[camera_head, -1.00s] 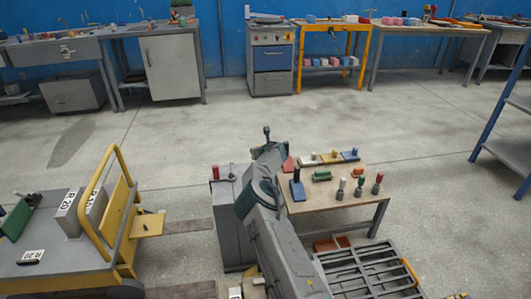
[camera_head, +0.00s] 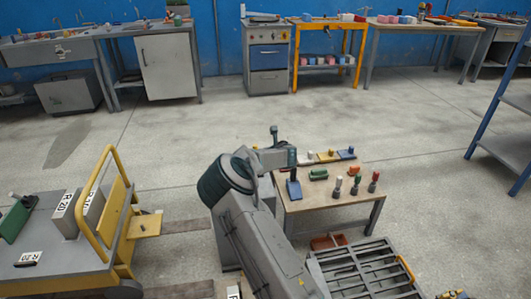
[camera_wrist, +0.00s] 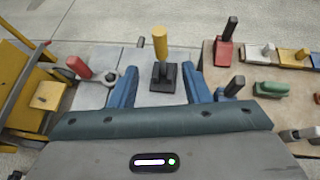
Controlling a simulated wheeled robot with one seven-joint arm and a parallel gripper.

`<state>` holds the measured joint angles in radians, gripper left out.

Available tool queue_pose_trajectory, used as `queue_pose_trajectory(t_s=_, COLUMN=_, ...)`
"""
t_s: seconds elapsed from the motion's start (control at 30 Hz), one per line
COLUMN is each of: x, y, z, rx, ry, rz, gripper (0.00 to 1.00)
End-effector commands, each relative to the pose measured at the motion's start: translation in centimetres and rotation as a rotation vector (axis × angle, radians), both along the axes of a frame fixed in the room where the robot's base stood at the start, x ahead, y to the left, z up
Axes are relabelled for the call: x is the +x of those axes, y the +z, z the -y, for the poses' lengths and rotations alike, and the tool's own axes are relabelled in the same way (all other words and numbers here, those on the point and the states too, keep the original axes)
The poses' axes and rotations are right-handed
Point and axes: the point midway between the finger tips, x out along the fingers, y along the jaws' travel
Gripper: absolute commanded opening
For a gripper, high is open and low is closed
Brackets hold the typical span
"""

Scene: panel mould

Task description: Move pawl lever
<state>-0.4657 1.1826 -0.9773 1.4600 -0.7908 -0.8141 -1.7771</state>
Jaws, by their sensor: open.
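In the wrist view, a lever with a yellow upright handle (camera_wrist: 160,42) stands on a black base (camera_wrist: 163,78) on a grey top. To its left, a lever with a tilted red handle (camera_wrist: 79,67) joins a round metal piece (camera_wrist: 105,75) on the same top. I cannot tell for sure which is the pawl lever. My gripper (camera_wrist: 161,70) is open and empty. Its two blue fingers appear either side of the black base; I cannot tell whether they touch it. In the head view my arm hides the grey top and both levers.
A wooden-topped table (camera_head: 325,192) to the right holds a blue block with a black handle (camera_head: 294,186), a green piece (camera_head: 318,174) and several other handled pieces. A yellow-railed cart (camera_head: 65,245) stands left. A slatted grey rack (camera_head: 365,270) is in front. The floor behind is open.

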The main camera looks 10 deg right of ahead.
Motion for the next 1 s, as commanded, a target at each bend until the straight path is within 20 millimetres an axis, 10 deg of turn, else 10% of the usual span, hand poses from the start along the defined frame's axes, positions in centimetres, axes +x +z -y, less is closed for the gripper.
queue_pose_trajectory(t_s=0.43, x=-0.9, y=0.5, z=0.1, rx=0.0, ry=0.001, rz=0.0, gripper=0.43)
queue_pose_trajectory(t_s=0.63, x=-1.1, y=-0.1, z=0.5, rx=0.068, ry=-0.035, rz=-0.003, gripper=0.0)
queue_pose_trajectory(t_s=1.0, x=-2.6, y=-4.3, z=2.0, rx=0.821, ry=-0.37, rz=-0.063, gripper=0.0)
